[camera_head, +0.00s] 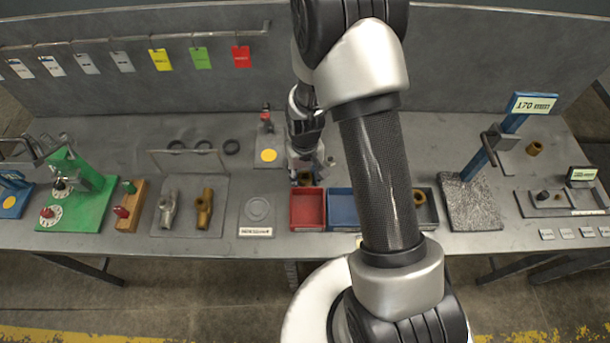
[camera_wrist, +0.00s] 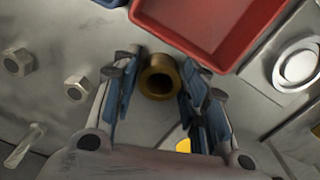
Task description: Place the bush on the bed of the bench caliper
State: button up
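A bronze bush (camera_wrist: 160,77), a short hollow cylinder, is between the fingertips of my gripper (camera_wrist: 162,72) in the wrist view, its open end facing the camera. The fingers lie close on both sides of it; whether they press on it is unclear. In the head view my gripper (camera_head: 305,172) points down just behind the red bin, with the bush (camera_head: 304,180) partly hidden below it. A low grey device with a small display and a flat bed (camera_head: 560,199) stands at the far right; it appears to be the bench caliper.
A red bin (camera_head: 308,225), a blue bin (camera_head: 342,224) and a grey bin partly behind my arm stand along the front. Hex nuts (camera_wrist: 76,87) lie near my gripper.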

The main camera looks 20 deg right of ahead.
jog(key=shift+o, duration=1.2)
